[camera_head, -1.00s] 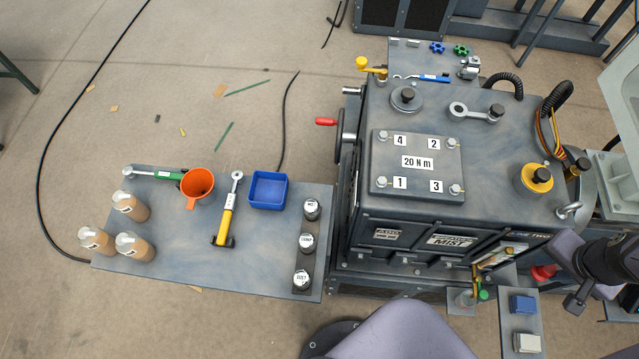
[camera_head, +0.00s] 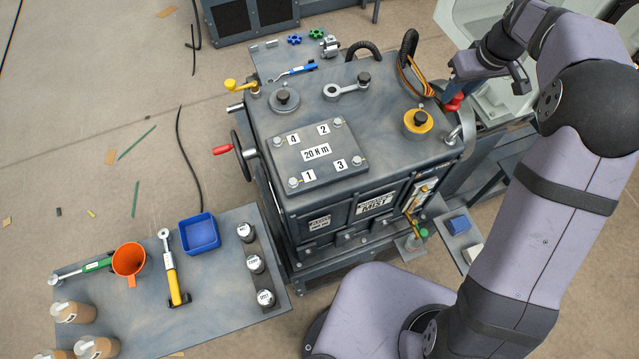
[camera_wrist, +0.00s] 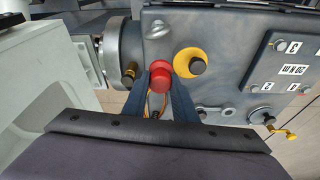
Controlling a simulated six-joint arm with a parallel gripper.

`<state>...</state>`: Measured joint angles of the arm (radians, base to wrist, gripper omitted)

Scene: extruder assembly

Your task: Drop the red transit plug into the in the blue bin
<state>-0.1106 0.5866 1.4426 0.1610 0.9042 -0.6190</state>
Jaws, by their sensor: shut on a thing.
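The red transit plug (camera_head: 454,102) is at the right end of the gearbox top in the head view. In the wrist view the plug (camera_wrist: 159,77) sits between my two dark fingers. My gripper (camera_head: 459,92) is shut on it; the fingers also show in the wrist view (camera_wrist: 160,88). I cannot tell whether the plug is still seated or lifted clear. The blue bin (camera_head: 200,233) is an open square tray on the side table at the lower left, far from my gripper. Its visible inside is empty.
The gearbox (camera_head: 345,203) stands between my gripper and the bin, with a yellow-ringed cap (camera_head: 418,122), black hoses and a red-handled wheel (camera_head: 240,152). Around the bin are an orange funnel (camera_head: 129,260), a yellow torque wrench (camera_head: 173,275) and dark-bodied jars (camera_head: 255,264).

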